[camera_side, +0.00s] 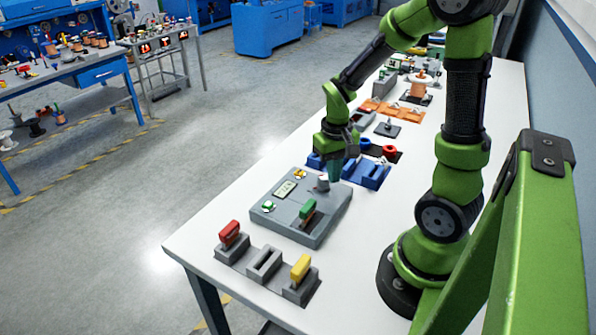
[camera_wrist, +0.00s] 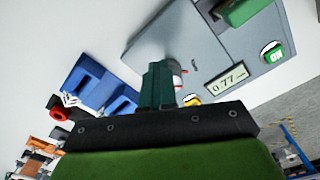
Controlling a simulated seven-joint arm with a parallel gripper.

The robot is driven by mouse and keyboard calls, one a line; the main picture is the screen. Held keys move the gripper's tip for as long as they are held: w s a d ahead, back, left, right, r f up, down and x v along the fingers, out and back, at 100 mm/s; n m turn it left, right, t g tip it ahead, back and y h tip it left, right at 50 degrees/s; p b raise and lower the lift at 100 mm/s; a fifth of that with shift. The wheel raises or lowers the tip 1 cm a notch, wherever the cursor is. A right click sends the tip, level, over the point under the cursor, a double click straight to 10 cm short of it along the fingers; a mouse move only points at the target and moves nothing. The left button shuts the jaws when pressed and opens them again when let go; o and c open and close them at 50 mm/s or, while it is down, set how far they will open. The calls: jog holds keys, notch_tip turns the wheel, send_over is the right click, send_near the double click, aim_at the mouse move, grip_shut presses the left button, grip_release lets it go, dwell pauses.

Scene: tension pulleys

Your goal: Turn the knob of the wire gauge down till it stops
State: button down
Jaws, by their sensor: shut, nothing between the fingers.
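The wire gauge is a grey box (camera_side: 330,222) on the white table. Its light grey knob (camera_side: 322,183) stands at the back of the top face, and shows partly behind my fingers in the wrist view (camera_wrist: 176,72). The gauge's display (camera_wrist: 226,78) reads about 0.77. My gripper (camera_side: 335,177) points down right at the knob, its dark green fingers shut together with nothing between them. Whether the fingertips touch the knob cannot be told. The fingers hide part of the knob in the wrist view.
On the gauge are a green button (camera_wrist: 272,52), a yellow button (camera_wrist: 192,99) and a green block (camera_side: 307,208). Blue blocks (camera_side: 366,173) stand close behind the gauge. Grey holders with a red block (camera_side: 229,232) and a yellow block (camera_side: 300,267) stand in front.

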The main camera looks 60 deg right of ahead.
jog(key=shift+w+a+f+n, duration=0.2)
jog(key=shift+a+f, duration=0.1)
jog(key=shift+a, duration=0.25)
jog(key=shift+w+a+f+n, duration=0.2)
jog(key=shift+a+f, duration=0.1)
jog(key=shift+a, duration=0.25)
jog(key=shift+s, duration=0.25)
notch_tip(320, 180, up, 6)
jog(key=shift+d, duration=0.15)
jog(key=shift+r, duration=0.1)
